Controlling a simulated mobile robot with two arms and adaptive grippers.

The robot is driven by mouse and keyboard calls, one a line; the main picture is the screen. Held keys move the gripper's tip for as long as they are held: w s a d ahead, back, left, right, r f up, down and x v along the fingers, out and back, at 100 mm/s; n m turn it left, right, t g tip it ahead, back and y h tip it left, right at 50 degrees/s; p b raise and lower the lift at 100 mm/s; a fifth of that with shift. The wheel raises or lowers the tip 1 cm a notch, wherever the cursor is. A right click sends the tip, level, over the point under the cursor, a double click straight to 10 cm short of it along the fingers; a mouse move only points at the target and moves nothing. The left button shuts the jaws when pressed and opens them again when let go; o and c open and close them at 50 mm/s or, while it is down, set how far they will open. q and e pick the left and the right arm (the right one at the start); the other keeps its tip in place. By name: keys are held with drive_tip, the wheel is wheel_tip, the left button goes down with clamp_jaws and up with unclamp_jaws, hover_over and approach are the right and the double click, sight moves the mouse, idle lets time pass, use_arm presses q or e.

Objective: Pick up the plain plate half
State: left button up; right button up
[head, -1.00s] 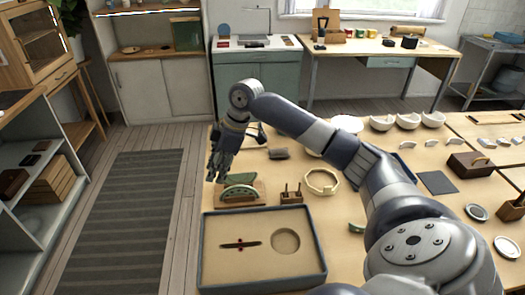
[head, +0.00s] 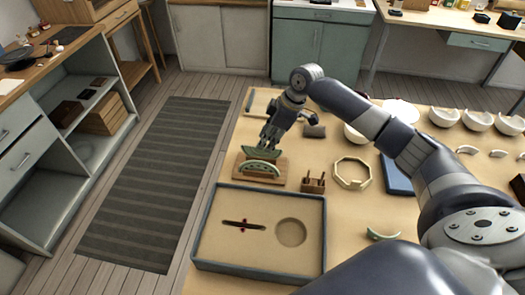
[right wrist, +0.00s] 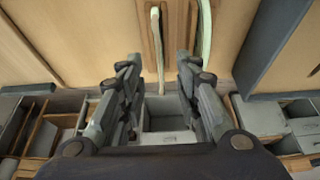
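Two green plate halves stand on edge in a wooden rack behind the tray in the head view. The rear half (head: 262,153) looks plain green. The front half (head: 262,168) carries a pale pattern. My right gripper (head: 268,135) is just above and behind the rear half, pointing down. In the right wrist view the gripper (right wrist: 158,70) is open and empty. The plain half shows there as a thin pale edge (right wrist: 156,45) in line with the gap between the fingers. The patterned half's edge (right wrist: 205,30) is to its right. My left gripper is not in view.
A blue-rimmed tray (head: 208,225) with a slot and a round recess lies in front of the rack (head: 240,172). A small wooden holder (head: 313,183) and a pale octagonal ring (head: 352,173) stand to the right. A green shard (head: 383,234) lies right of the tray.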

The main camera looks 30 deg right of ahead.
sight(262, 154)
drive_tip(key=shift+x, duration=1.2)
drive_tip(key=shift+w+a+f, duration=0.1)
drive_tip(key=shift+a+f, duration=0.05)
drive_tip(key=shift+f, duration=0.3)
use_arm(q)
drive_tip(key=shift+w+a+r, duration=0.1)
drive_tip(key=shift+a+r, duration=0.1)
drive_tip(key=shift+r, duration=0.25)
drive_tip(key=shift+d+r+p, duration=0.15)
drive_tip(key=shift+p, duration=0.2)
use_arm(e)
drive_tip(key=shift+f, duration=0.15)
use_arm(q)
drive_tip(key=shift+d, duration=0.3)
use_arm(e)
clamp_jaws()
